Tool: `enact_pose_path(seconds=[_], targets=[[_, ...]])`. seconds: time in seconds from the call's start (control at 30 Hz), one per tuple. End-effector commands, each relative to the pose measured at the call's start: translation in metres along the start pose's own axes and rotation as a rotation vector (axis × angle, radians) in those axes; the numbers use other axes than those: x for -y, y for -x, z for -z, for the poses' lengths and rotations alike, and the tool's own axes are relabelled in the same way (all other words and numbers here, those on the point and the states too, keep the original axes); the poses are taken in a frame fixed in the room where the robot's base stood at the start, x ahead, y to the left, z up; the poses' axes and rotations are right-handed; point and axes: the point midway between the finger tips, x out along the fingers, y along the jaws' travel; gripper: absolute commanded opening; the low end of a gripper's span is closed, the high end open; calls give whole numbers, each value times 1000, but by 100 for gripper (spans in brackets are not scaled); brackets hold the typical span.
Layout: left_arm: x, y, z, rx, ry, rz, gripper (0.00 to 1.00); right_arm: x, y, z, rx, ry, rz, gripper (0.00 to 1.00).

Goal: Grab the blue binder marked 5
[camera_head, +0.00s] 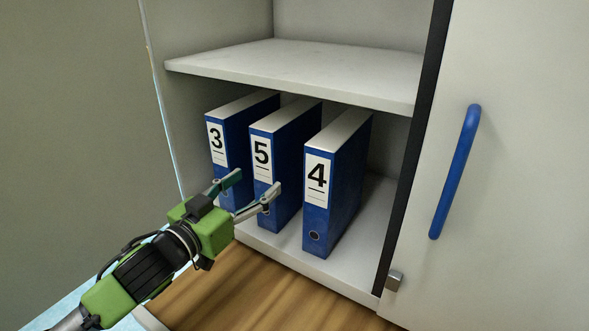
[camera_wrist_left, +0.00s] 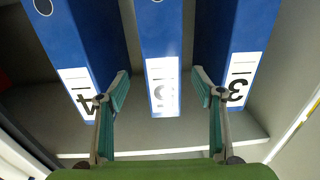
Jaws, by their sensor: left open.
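The blue binder marked 5 (camera_head: 290,140) stands upright in the middle of three blue binders on the lower cabinet shelf. My left gripper (camera_head: 251,188) is open in front of its lower spine, with one finger towards each side. In the left wrist view, which looks upside down, binder 5 (camera_wrist_left: 161,45) appears between the open fingers of the left gripper (camera_wrist_left: 163,88). I cannot tell whether the fingertips reach past its spine. Nothing is held. My right gripper is not in view.
Binder 3 (camera_head: 234,150) stands to the left and binder 4 (camera_head: 341,190) to the right, with narrow gaps. An upper shelf (camera_head: 300,68) lies above them. A white door with a blue handle (camera_head: 455,172) is at the right. A wooden surface (camera_head: 250,290) lies below.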

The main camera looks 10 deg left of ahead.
Motion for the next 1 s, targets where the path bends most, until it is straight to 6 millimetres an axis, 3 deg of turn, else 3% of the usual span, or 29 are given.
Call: enact_pose_path(seconds=[0.4,0.77,1.0], targets=[[0,-68,4,-2,1,1,61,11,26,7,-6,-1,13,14],[1,-92,2,0,-1,1,61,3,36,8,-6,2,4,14],[4,-121,0,0,1,0,61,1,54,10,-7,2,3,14]])
